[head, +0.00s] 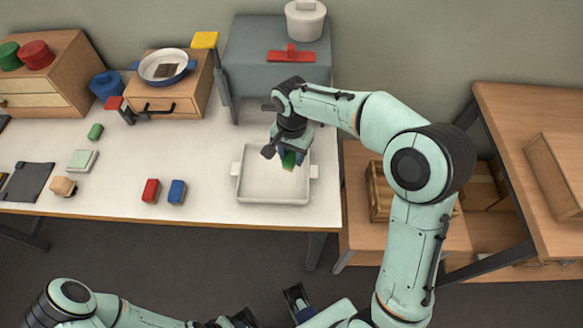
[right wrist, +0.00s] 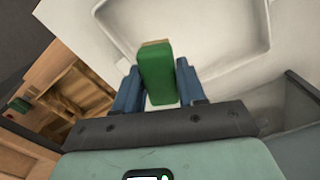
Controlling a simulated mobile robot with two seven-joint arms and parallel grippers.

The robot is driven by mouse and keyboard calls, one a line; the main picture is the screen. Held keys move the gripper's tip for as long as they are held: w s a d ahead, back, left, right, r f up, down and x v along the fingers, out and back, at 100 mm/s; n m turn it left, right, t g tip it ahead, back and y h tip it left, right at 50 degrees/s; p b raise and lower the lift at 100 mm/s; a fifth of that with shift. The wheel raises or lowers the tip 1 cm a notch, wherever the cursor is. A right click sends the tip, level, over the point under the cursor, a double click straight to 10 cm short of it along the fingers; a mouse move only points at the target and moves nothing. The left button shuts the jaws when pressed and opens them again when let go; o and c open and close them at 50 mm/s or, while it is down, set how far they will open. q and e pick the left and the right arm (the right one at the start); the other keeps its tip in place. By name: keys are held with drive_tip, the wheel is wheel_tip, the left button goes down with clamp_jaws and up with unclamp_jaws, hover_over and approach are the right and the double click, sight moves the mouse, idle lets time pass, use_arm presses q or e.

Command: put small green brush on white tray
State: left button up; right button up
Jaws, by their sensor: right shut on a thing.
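The small green brush (head: 289,160) is between the fingers of my right gripper (head: 287,155), over the white tray (head: 240,185). In the right wrist view the brush (right wrist: 157,78) is a green block with a tan end, and the blue fingers (right wrist: 157,88) are shut on its sides. The tray (right wrist: 262,40) shows behind it; I cannot tell whether the brush touches the tray floor. The tray looks empty otherwise. My left arm lies low at the bottom edge of the head view, and the state of its gripper (head: 262,312) is unclear.
Red (head: 151,191) and blue (head: 177,192) blocks lie left of the tray. Another small green piece (head: 95,131) lies farther left. A grey box (head: 255,75) stands behind the tray. A wooden crate (head: 380,195) is to the right, below table height.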

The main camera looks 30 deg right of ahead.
sight(292, 175)
drive_tip(key=shift+f+b, duration=0.3)
drive_tip(key=shift+f, duration=3.05)
drive_tip(key=shift+f, duration=0.15)
drive_tip(key=o, duration=1.1)
drive_tip(key=shift+c, duration=0.2)
drive_tip(key=shift+r, duration=0.35)
wheel_tip(292, 175, up, 12)
drive_tip(key=shift+f+p, duration=0.15)
drive_tip(key=shift+p, duration=0.55)
